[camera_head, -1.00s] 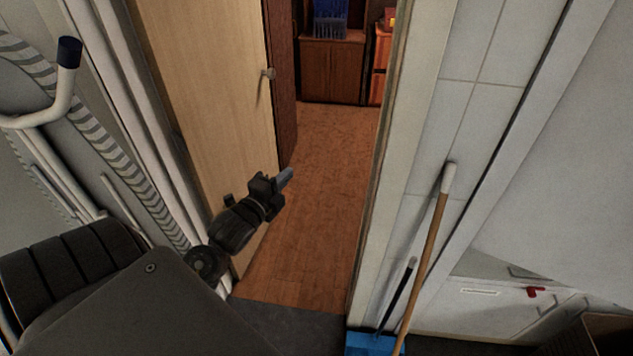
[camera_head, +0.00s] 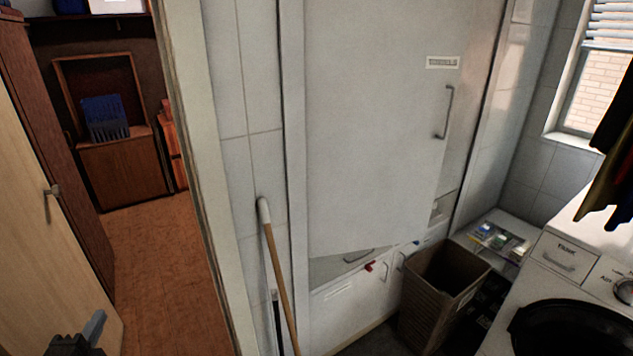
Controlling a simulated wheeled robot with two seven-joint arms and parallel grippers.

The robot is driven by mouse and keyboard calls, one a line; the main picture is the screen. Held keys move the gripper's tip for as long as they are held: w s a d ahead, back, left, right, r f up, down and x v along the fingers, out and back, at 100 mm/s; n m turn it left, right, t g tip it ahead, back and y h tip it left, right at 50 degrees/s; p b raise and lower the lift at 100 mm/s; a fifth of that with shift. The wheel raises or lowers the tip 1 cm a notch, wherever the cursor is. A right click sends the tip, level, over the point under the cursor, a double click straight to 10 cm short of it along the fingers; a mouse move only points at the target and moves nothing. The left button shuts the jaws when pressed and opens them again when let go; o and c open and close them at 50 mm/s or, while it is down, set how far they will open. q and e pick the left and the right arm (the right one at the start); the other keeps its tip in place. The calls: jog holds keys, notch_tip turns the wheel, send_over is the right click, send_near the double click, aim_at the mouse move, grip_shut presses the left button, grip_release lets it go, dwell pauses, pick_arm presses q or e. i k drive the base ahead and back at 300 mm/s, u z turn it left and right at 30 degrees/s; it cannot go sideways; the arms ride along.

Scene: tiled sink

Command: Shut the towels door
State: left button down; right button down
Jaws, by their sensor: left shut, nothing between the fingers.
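The towels door (camera_head: 375,130) is a tall white panel in the middle of the head view, with a "TOWELS" label (camera_head: 442,62) near its top right. Its grey bar handle (camera_head: 445,112) is below the label. The door's lower edge slants across the white drawers below, so it seems to stand partly open; how far is hard to tell. My left gripper (camera_head: 95,328) shows at the bottom left corner, shut and empty, far from the door and by the wooden room door. My right gripper is not in view.
A broom (camera_head: 275,270) leans on the tiled wall left of the towels door. A brown basket (camera_head: 440,285) stands on the floor below the handle side. A washing machine (camera_head: 590,270) is at the right. An open doorway is at the left.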

aim_at(382, 77)
jog(key=z, duration=2)
jog(key=i, duration=1.5)
jog(key=u, duration=0.6)
